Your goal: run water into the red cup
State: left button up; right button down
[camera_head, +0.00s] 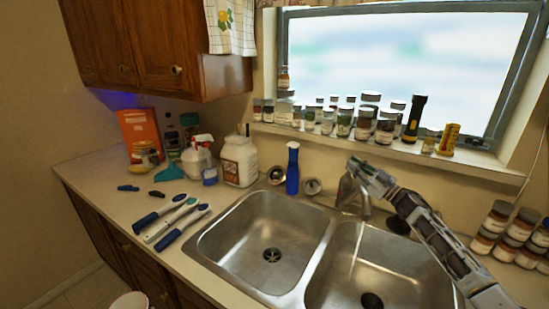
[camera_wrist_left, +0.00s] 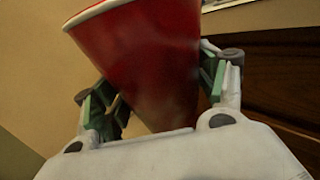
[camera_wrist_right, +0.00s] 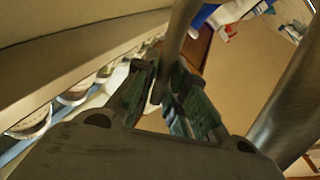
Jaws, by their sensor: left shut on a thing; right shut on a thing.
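The red cup (camera_wrist_left: 150,65) with a white rim fills the middle of the left wrist view. My left gripper (camera_wrist_left: 158,95) is shut around its sides. In the head view a pale round cup rim (camera_head: 130,301) shows at the bottom edge, in front of the cabinets and away from the sink; my left gripper is hidden there. The metal faucet (camera_head: 347,192) stands behind the right basin (camera_head: 385,262). My right gripper (camera_head: 358,170) is at its top. In the right wrist view its fingers (camera_wrist_right: 165,85) are shut on a thin metal faucet lever (camera_wrist_right: 177,40).
The left basin (camera_head: 262,238) is empty. A blue bottle (camera_head: 292,168) stands behind the sink. Brushes (camera_head: 175,222) lie left of it. Jars (camera_head: 365,122) crowd the windowsill, and more jars (camera_head: 508,232) stand at the right. The cabinet front lies beside the cup.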

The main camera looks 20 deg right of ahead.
aim_at(132, 301)
pick_arm(q)
jog(key=shift+r+p, duration=1.7)
jog(key=shift+r, duration=0.2)
pick_arm(e)
jog(key=shift+w+r+m+g, duration=0.25)
jog(key=shift+w+m+g, duration=0.05)
jog(key=shift+h, duration=0.3)
jog(key=c, duration=1.5)
grip_release()
jog(key=shift+d, duration=0.1)
jog(key=shift+o, duration=0.2)
jog(key=shift+f, duration=0.1)
jog(key=shift+s, duration=0.15)
jog(key=v, duration=1.1)
jog(key=shift+s+d+f, duration=0.15)
jog(key=shift+s+d, duration=0.05)
jog(key=shift+s, duration=0.1)
